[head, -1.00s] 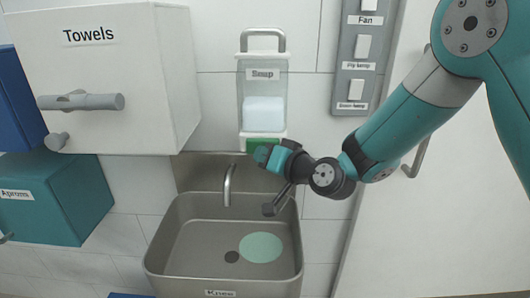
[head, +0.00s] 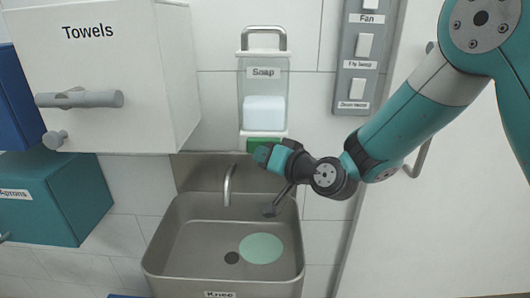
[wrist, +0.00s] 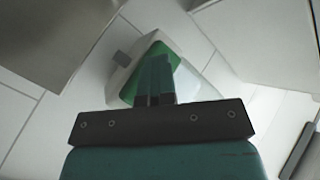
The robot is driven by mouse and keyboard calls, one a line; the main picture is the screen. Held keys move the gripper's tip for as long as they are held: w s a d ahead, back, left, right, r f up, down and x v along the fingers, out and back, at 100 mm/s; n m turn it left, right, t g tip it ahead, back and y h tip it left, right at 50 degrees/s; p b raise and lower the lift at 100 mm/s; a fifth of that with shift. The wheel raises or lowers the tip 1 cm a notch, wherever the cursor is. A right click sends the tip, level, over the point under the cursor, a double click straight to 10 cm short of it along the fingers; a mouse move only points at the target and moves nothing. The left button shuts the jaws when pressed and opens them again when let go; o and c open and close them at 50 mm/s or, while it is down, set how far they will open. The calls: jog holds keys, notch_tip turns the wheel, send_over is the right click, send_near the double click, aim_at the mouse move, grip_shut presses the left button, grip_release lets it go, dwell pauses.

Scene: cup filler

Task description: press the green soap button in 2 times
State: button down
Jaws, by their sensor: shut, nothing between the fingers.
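The soap dispenser (head: 264,90) hangs on the tiled wall above the sink, with a "Soap" label and a white block showing through its clear front. Its green button (head: 262,142) is at the bottom, partly hidden by my gripper (head: 262,154). In the wrist view the green button (wrist: 130,92) shows beside and behind the fingers of my gripper (wrist: 156,62). The gripper is shut and empty. Its fingertips are at the button's lower front; I cannot tell whether they touch it or how far in it is.
A steel sink (head: 160,262) with a tap (head: 228,185) lies below. A Towels cabinet (head: 110,95) juts out at left, above a teal Aprons box (head: 60,205). A switch panel (head: 358,60) is on the wall at right.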

jog(key=shift+s+b, duration=0.55)
jog(key=shift+s, duration=1.95)
dwell(0.6)
